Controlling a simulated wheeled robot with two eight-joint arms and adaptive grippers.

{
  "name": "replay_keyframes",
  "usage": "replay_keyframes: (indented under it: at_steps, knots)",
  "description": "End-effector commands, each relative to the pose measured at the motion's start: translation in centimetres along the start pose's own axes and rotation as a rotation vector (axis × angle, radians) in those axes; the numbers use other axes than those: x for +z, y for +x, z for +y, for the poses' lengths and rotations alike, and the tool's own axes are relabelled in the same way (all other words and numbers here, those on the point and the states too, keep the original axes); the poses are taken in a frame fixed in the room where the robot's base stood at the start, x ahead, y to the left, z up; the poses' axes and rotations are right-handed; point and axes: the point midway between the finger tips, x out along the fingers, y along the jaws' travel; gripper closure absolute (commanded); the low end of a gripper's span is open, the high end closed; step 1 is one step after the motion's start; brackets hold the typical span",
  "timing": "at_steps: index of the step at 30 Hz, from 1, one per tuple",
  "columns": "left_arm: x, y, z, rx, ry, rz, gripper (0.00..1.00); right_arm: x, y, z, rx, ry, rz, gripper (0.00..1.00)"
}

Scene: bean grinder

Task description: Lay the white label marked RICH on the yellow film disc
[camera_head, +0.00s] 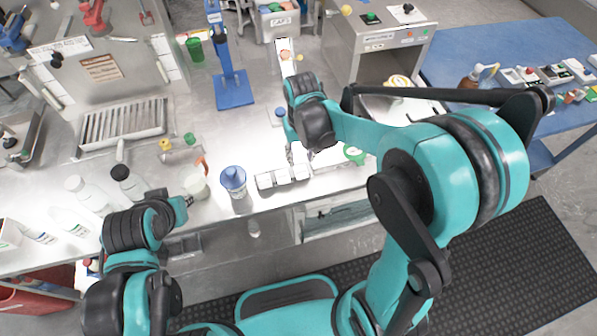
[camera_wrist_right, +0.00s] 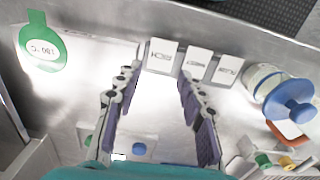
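The white RICH label (camera_wrist_right: 162,56) stands at one end of a row of three white labels in the right wrist view. In the head view it appears to be the right one (camera_head: 300,172). My right gripper (camera_wrist_right: 157,80) is open and empty, its fingers spread either side of the label's near side. It also shows above the row in the head view (camera_head: 298,152). A yellowish round piece (camera_head: 398,81) by the grey machine may be the film disc; it is partly hidden by my right arm. My left gripper (camera_head: 187,201) is near the jars; its finger opening is unclear.
Two more white labels (camera_wrist_right: 196,62) (camera_wrist_right: 228,70) stand beside RICH. A blue-topped bottle (camera_head: 233,180) is beyond the row's left end. A green 180 °C tag (camera_wrist_right: 43,46) lies on the other side. A blue stand (camera_head: 233,88) is farther back.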

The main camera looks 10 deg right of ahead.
Motion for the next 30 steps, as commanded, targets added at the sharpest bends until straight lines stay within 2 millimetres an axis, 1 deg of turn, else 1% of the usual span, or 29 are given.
replay_keyframes:
  at_steps: [1,5,9,12,28,29,30]
  knots:
    - [0.2,0.3,0.0,0.0,0.0,0.0,0.81,0.0,0.6,0.0,0.0,0.0,0.0,0.6]
    - [0.7,1.0,0.0,0.0,0.0,0.0,0.81,0.3,2.0,-0.1,0.0,0.0,0.001,0.6]
    - [1.4,2.0,0.0,0.0,0.0,0.0,0.81,0.5,4.4,-0.2,0.0,0.0,0.001,0.6]
    - [1.7,2.3,0.0,0.0,0.0,0.0,0.81,0.5,5.3,-0.2,0.0,0.0,0.002,0.6]
    - [1.7,2.4,0.0,0.0,0.0,0.0,0.81,0.5,5.5,-0.1,0.0,0.0,0.002,0.6]
    - [1.7,2.4,0.0,0.0,0.0,0.0,0.81,0.5,5.5,-0.1,0.0,0.0,0.002,0.68]
    - [1.7,2.3,0.0,0.0,0.0,0.0,0.81,0.5,5.5,-0.1,0.0,0.0,0.002,0.71]
